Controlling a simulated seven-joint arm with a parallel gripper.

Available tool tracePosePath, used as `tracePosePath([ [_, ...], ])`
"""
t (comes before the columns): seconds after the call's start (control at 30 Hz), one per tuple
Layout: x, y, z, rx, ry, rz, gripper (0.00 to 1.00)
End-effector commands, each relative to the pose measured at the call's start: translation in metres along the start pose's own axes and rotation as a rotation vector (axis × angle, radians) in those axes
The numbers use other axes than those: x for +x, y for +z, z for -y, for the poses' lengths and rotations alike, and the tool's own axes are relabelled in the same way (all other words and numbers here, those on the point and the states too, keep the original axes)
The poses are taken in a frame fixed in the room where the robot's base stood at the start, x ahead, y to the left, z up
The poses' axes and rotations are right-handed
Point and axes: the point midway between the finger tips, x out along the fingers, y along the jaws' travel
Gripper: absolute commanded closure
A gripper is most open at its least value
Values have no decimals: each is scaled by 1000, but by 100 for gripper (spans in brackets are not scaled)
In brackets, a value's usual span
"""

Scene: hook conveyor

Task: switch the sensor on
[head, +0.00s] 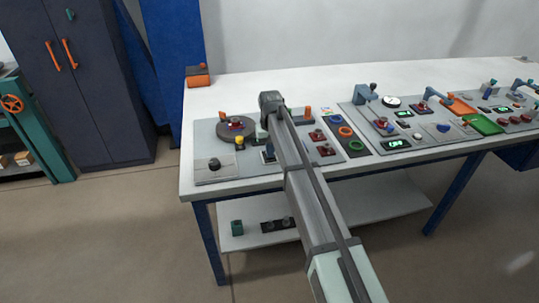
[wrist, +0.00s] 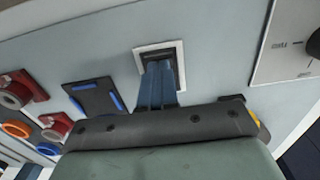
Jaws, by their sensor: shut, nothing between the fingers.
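A dark switch in a white square frame (wrist: 178,47) sits on the grey panel in the wrist view. My gripper (wrist: 158,88) is shut and empty, with its blue fingers together at the switch's dark face. Whether they touch it, and the switch's position, I cannot tell. In the head view the switch (head: 268,154) shows beside my arm, and my gripper (head: 264,142) is mostly hidden by the wrist. No label shows which device is the sensor.
A black plate with blue bars (wrist: 92,98) and red and orange ring parts are close by. More control panels fill the right of the table.

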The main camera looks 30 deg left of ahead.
Motion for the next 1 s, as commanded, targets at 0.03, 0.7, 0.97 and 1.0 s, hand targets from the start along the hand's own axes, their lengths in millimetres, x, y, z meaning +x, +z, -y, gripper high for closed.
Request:
tracePosePath([
  [0.03, 1, 0, 0, 0, 0, 0, 100],
  [0.7, -6, 0, 0, 0, 0, -1, 100],
  [0.97, -23, 0, 0, 0, 0, -1, 100],
  [1.0, -26, 0, 0, 0, 0, -1, 100],
])
